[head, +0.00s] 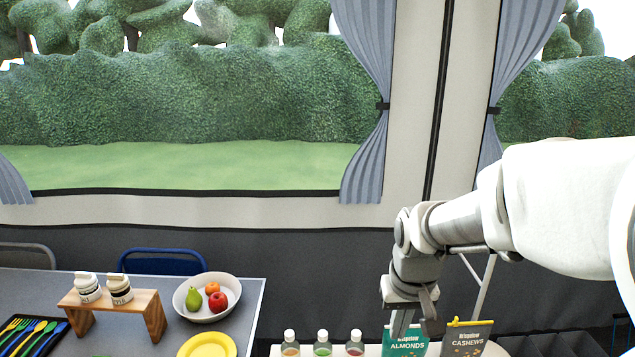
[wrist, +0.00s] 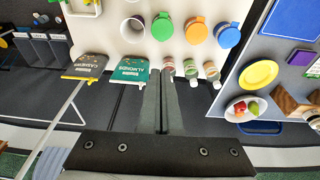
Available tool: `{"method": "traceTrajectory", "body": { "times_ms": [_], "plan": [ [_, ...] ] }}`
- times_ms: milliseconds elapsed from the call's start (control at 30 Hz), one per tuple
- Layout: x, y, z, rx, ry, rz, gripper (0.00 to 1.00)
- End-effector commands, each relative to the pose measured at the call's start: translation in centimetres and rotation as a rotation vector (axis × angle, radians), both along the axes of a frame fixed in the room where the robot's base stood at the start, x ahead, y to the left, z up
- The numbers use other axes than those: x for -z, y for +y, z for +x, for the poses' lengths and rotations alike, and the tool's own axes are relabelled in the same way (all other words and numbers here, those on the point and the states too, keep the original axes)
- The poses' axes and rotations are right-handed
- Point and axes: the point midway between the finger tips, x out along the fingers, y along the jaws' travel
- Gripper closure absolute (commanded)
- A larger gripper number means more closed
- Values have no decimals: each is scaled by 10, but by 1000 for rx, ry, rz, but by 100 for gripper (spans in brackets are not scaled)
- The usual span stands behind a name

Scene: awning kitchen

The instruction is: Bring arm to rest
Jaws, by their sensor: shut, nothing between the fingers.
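My gripper (wrist: 160,108) is shut and empty. In the wrist view its two fingers lie together in the middle, over the dark floor beside the white table (wrist: 152,42). In the head view my gripper (head: 402,322) points down at the lower right, in front of or beside the teal almonds bag (head: 405,345). The gap between fingers and bag is hard to judge. My arm reaches in from the right edge, bent down at the wrist.
A grey cashews bag (head: 466,340) and several small bottles (head: 322,344) stand near my gripper. A grey table at left holds a fruit bowl (head: 181,303), a yellow plate (head: 207,345) and a wooden stand (head: 152,312). Jars with orange and blue lids (wrist: 197,32) show in the wrist view.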

Motion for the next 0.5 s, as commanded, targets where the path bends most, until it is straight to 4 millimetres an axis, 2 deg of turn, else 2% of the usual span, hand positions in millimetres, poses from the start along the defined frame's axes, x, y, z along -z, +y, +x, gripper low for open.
{"method": "traceTrajectory", "body": {
  "times_ms": [33, 200, 500],
  "plan": [
    [-15, 0, -10, 0, -30, -1, 100],
    [-50, 0, -46, 2, -101, 1, 100],
    [-88, 0, -112, 1, -224, 6, 100]
  ]
}}
